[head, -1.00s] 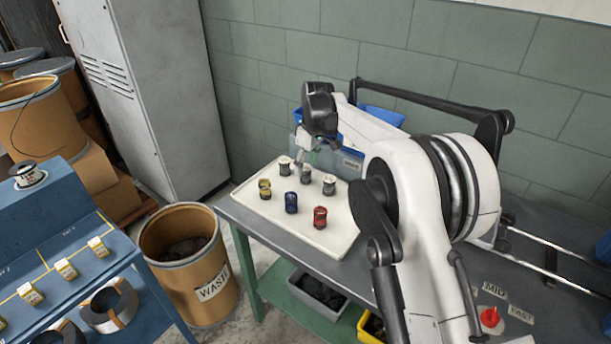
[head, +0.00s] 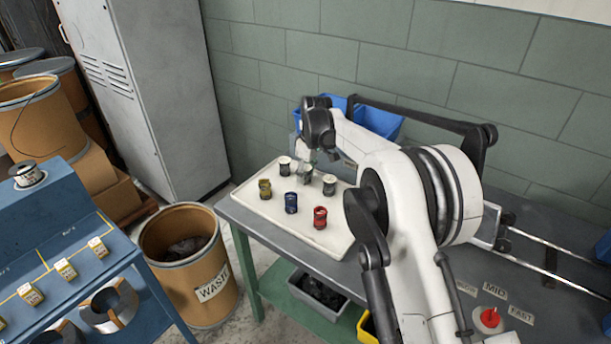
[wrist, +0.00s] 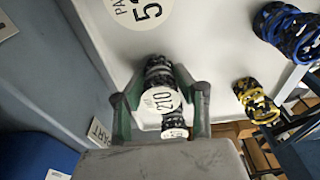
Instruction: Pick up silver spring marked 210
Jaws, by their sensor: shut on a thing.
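The silver spring marked 210 (wrist: 160,75) shows in the wrist view as a dark-and-silver coil with a round white tag reading 210. My gripper (wrist: 160,103) has its two green-lined fingers closed on either side of it. In the head view my gripper (head: 307,168) is over the back row of the white tray, and its fingers partly hide the spring. I cannot tell whether the spring is clear of the tray.
Dark white-topped springs stand left (head: 285,166) and right (head: 329,185) of my gripper. Yellow (head: 265,189), blue (head: 291,203) and red (head: 320,217) springs stand in front on the white tray (head: 258,211). A blue bin (head: 377,121) is behind.

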